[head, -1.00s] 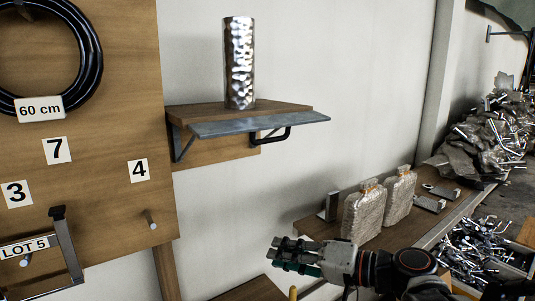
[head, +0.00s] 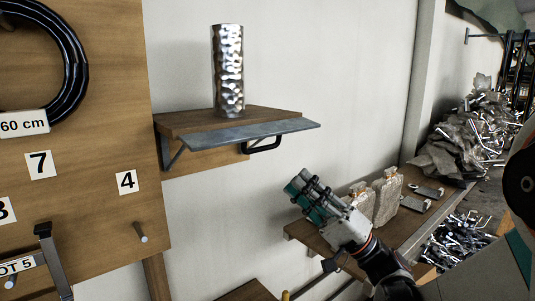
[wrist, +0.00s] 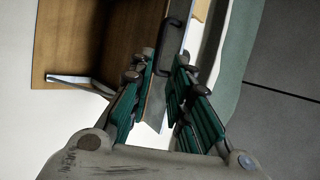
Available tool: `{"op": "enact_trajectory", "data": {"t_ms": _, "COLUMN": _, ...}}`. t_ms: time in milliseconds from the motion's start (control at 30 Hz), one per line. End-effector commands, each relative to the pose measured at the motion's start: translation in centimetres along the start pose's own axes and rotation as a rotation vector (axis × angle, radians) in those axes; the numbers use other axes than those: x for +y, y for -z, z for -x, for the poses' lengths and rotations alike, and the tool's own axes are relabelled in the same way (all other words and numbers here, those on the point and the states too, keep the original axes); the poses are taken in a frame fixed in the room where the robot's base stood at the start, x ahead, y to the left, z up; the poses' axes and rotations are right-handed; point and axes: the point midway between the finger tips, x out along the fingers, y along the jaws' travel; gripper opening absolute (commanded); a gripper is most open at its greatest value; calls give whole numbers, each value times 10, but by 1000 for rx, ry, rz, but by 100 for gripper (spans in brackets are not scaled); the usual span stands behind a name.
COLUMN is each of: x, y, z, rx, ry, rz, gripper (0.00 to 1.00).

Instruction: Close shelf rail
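A wooden wall shelf (head: 190,122) carries a grey metal rail (head: 255,133) along its front, standing out at a slant past the shelf edge. A black handle (head: 263,144) hangs under the rail. My gripper (head: 306,192) is below and right of the rail in the head view, apart from it and pointing up-left. In the wrist view my gripper (wrist: 160,75) has its green-padded fingers spread, with nothing held. The rail (wrist: 172,48) shows beyond, partly between the fingers, beside the brown shelf (wrist: 95,40). The rail's near part is hidden behind the fingers.
A dented metal cylinder (head: 228,72) stands on the shelf. A pegboard (head: 105,210) with number labels is on the left. Wrapped bottles (head: 388,195) stand on a lower bench (head: 415,228) behind my gripper. Scrap piles lie at right.

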Motion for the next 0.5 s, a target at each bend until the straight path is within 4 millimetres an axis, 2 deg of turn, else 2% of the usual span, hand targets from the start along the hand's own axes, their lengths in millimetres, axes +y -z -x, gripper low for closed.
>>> {"op": "enact_trajectory", "data": {"t_ms": 33, "x": 0, "y": 0, "z": -11, "rx": -2, "ry": 0, "rz": -3, "gripper": 18}}
{"op": "enact_trajectory", "data": {"t_ms": 300, "x": 0, "y": -1, "z": -64, "rx": -2, "ry": -1, "rz": -3, "gripper": 18}}
{"op": "enact_trajectory", "data": {"t_ms": 500, "x": 1, "y": 0, "z": -91, "rx": -2, "ry": -1, "rz": -2, "gripper": 18}}
